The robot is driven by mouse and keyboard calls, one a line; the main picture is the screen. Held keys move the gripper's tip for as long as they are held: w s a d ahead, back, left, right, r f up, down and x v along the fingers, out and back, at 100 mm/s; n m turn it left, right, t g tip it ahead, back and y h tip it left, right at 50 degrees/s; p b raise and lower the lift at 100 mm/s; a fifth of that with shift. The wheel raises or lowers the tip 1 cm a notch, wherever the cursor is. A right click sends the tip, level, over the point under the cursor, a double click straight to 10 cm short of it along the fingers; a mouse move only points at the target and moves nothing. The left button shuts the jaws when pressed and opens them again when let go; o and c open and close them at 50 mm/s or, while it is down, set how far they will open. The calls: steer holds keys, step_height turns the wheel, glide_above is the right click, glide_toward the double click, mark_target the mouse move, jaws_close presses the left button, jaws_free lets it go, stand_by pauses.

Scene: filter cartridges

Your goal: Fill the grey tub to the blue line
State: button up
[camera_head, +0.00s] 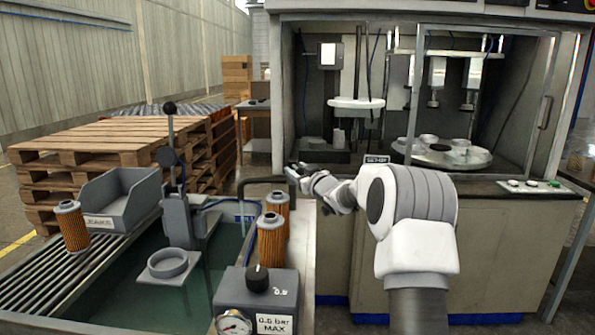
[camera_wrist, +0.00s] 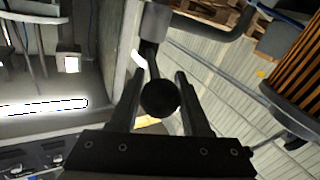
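The grey tub (camera_head: 308,262) stands at the lower left in the head view, with greenish water (camera_head: 215,262) in it. A short blue mark (camera_head: 244,218) shows on its inner far wall, above the water. A grey bent pipe (camera_head: 262,181) rises at the tub's far right corner. My gripper (camera_head: 297,171) is beside that pipe. In the wrist view, my gripper (camera_wrist: 157,76) has its two black fingers apart on either side of a black ball knob (camera_wrist: 160,98). The knob sits on a dark lever (camera_wrist: 152,60) from a grey block. Whether the fingers touch it is unclear.
Orange filter cartridges (camera_head: 271,240) stand on the tub's right side, another (camera_head: 72,226) on the slatted rack. A gauge box (camera_head: 257,300) is in front. A black-knobbed lever press (camera_head: 176,215) stands in the tub. A cabinet (camera_head: 400,250) is behind my arm.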

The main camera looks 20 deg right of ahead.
jaws_close()
stand_by(0.9)
